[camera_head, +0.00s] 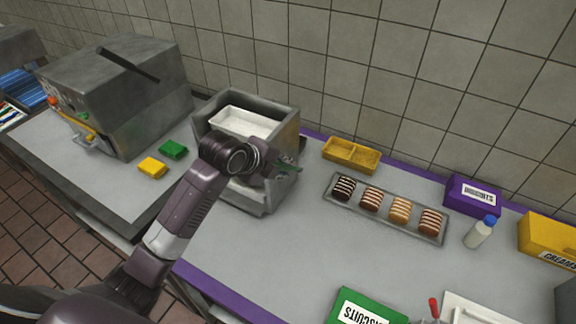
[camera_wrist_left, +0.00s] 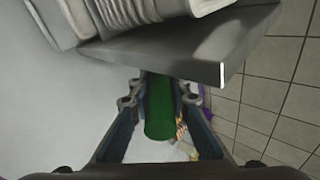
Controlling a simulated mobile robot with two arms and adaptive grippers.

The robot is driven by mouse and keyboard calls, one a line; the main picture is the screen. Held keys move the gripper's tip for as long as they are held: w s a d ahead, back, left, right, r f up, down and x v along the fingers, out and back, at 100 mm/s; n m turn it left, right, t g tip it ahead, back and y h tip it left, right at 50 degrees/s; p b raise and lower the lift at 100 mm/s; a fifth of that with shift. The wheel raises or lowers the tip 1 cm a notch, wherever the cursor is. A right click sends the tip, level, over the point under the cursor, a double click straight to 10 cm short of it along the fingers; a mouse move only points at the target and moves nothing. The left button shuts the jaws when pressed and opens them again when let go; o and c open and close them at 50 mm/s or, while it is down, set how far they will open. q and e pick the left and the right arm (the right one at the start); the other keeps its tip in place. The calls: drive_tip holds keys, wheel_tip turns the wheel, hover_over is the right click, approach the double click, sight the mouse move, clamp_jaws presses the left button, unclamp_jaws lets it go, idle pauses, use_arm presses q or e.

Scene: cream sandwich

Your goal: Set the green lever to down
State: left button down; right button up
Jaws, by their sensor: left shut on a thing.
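The green lever (camera_wrist_left: 159,112) sticks out from the side of a grey machine (camera_wrist_left: 180,50) in the left wrist view. My left gripper (camera_wrist_left: 160,100) has its fingers on either side of the lever and is shut on it. In the head view the grey machine (camera_head: 280,182) stands on the counter, holding a white tray (camera_head: 240,123). My left gripper (camera_head: 285,168) is at its right side there, and a small green part shows by it. My arm hides part of the machine's front. I cannot tell the lever's exact tilt. My right gripper is not in view.
A tray (camera_head: 440,239) of several striped sandwiches lies right of the machine, with a yellow container (camera_head: 350,155) behind it. A purple box (camera_head: 473,195), bottle (camera_head: 480,233) and green box (camera_head: 365,310) stand further right. Another grey machine (camera_head: 130,85) is at left.

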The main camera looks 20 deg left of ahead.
use_arm(q)
drive_tip(key=shift+s+a+f+t+h+b, duration=0.15)
drive_tip(key=shift+s+f+t+b, duration=0.45)
drive_tip(key=shift+b, duration=0.65)
drive_tip(key=shift+s+a+f+t+h+b, duration=0.1)
drive_tip(key=shift+s+f+t+b, duration=0.2)
drive_tip(key=shift+f+t+b, duration=0.7)
drive_tip(key=shift+s+a+f+t+h+b, duration=0.15)
drive_tip(key=shift+s+f+t+b, duration=0.25)
drive_tip(key=shift+b, duration=1.15)
drive_tip(key=shift+d, duration=0.1)
drive_tip(key=c, duration=1.8)
unclamp_jaws()
drive_tip(key=shift+s, duration=0.1)
drive_tip(key=v, duration=1.2)
